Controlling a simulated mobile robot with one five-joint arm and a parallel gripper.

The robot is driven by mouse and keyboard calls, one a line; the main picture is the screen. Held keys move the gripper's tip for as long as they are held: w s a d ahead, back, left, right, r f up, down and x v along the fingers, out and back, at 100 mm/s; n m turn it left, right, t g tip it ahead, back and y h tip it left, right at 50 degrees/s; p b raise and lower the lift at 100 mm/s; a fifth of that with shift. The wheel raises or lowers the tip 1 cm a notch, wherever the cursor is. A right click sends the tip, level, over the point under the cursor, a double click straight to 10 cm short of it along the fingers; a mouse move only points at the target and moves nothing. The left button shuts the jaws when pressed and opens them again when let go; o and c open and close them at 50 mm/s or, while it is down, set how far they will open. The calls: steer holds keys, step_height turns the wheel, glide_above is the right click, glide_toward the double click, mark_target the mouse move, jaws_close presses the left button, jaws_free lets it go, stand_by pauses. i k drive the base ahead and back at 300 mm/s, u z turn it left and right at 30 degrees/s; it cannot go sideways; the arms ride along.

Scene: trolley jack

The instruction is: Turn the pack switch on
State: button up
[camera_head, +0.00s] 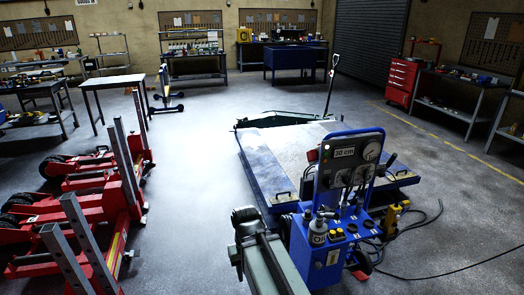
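A blue wheeled power pack (319,262) stands at the lower right of centre. Its upright blue frame carries a grey panel (343,172) with a "30 cm" sign (345,153) and round gauges (371,151). Several small dark and yellow knobs or caps (352,228) sit on its top, beside a bottle marked "OIL" (319,232). I cannot tell which part is the pack switch, nor its position. A grey-green arm link that looks like mine rises from the bottom edge, just left of the pack. I can make out no gripper fingers.
A blue platform (271,168) lies behind the pack, with a jack handle (331,85) at its far end. Red jacks with upright posts (93,190) fill the left. Black hoses (425,221) run over the floor to the right. The floor (190,190) left of the platform is clear.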

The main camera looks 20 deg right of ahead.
mark_target(326, 182)
steer(key=i, duration=1)
